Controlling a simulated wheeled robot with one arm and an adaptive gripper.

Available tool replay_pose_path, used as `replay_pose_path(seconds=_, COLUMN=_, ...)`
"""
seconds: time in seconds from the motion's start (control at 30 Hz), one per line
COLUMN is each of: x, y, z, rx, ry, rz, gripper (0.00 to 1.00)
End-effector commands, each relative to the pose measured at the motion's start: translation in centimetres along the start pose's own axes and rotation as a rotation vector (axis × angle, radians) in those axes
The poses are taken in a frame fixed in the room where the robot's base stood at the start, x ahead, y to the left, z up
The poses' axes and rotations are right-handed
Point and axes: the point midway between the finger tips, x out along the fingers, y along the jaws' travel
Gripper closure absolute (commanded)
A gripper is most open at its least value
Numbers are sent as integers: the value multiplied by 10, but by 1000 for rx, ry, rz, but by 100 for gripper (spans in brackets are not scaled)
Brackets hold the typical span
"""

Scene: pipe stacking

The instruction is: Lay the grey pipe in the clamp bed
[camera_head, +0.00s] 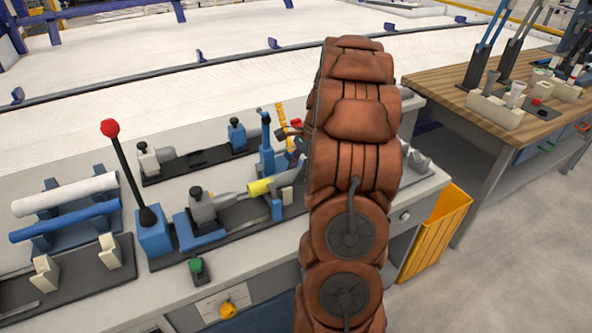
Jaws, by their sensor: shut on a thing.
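My arm rises through the right of the middle and covers part of the bench. My gripper cannot be made out; it seems hidden behind the arm. I cannot make out the grey pipe for certain. A fixture with blue and grey clamp parts (204,208) stands on a dark rail at the bench front and may be the clamp bed. A short yellow cylinder (260,187) lies in line with it, left of a blue upright (277,209). A second rail with grey and blue clamp heads (237,137) lies behind. The arm hides whatever is further right.
A red-knobbed lever (124,165) stands tall left of the front fixture. A white pipe (66,194) and a blue pipe (66,221) lie on blue supports at left. A yellow bin (436,232) and a wooden-topped table (440,82) are at right.

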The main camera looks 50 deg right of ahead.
Motion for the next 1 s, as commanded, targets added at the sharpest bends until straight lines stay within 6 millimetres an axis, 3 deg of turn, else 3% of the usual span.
replay_pose_path(seconds=0.1, x=0, y=0, z=0, rx=0, ry=0, rz=0, gripper=98)
replay_pose_path(seconds=0.13, x=0, y=0, z=0, rx=0, ry=0, rz=0, gripper=57)
replay_pose_path(seconds=0.4, x=0, y=0, z=0, rx=0, ry=-1, rz=1, gripper=30)
replay_pose_path(seconds=0.77, x=-3, y=0, z=0, rx=0, ry=-1, rz=0, gripper=30)
replay_pose_path(seconds=1.0, x=-34, y=-1, z=-1, rx=0, ry=3, rz=-4, gripper=30)
